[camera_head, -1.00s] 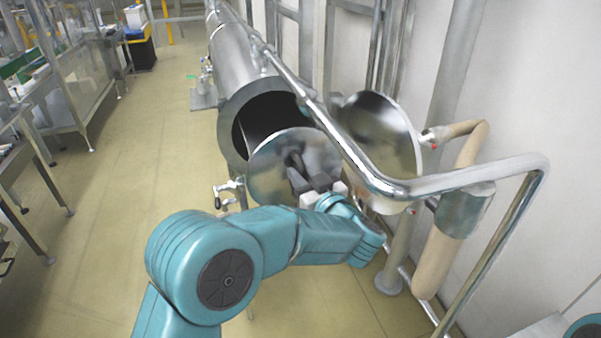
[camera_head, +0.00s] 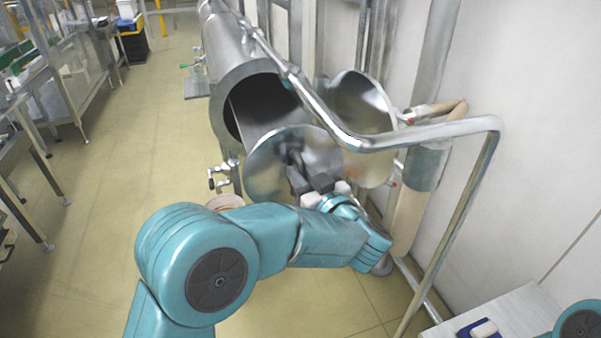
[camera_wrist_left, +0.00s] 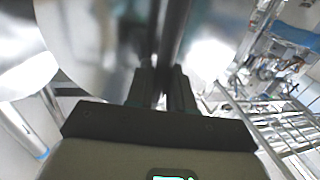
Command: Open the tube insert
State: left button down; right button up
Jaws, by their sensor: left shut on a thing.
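The tube insert (camera_head: 266,168) has a shiny round metal end plate and stands partly drawn out of the large horizontal steel tube (camera_head: 218,112). A dark gap and part of the insert's body show between plate and tube rim. My left gripper (camera_head: 299,172) is shut on the dark handle at the middle of the plate. In the left wrist view the fingers (camera_wrist_left: 161,85) close around the blurred handle bar, with the shiny plate behind. The fingers partly hide the handle. My right gripper is out of view.
A round metal door (camera_head: 358,105) stands open right of the tube. A steel pipe rail (camera_head: 420,135) runs close over the plate and gripper. A valve (camera_head: 222,180) sits below the tube. A white table (camera_head: 515,312) is at the lower right.

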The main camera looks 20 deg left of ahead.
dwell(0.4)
pick_arm(q)
jog(key=c, duration=1.2)
grip_release()
jog(key=shift+o, duration=0.2)
jog(key=shift+s+d, duration=0.1)
